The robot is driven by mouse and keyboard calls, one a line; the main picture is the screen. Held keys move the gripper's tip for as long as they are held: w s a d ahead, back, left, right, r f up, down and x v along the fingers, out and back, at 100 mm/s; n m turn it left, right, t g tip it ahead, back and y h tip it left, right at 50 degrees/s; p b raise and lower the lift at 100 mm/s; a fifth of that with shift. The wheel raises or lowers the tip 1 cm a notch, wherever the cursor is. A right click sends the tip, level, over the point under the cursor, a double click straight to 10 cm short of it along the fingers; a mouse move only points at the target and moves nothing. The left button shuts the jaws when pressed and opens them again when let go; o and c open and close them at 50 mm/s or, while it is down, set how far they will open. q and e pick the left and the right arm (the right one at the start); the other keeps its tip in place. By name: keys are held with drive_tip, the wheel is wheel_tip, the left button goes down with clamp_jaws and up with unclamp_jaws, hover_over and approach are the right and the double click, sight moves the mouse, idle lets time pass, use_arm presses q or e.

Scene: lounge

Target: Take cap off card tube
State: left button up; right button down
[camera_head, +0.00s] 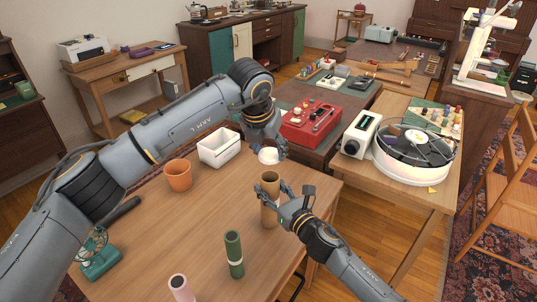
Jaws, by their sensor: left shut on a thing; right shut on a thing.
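The brown card tube (269,213) stands upright near the right edge of the wooden table. Its top end shows a dark, open mouth.
On the table are a white bin (220,153), an orange pot (179,178), a green cylinder (234,256), a pink cylinder (181,289) and a small green fan (98,258). A red device (312,122) is on a unit behind. The table's middle is clear.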

drive_tip(key=c, duration=0.6)
unclamp_jaws()
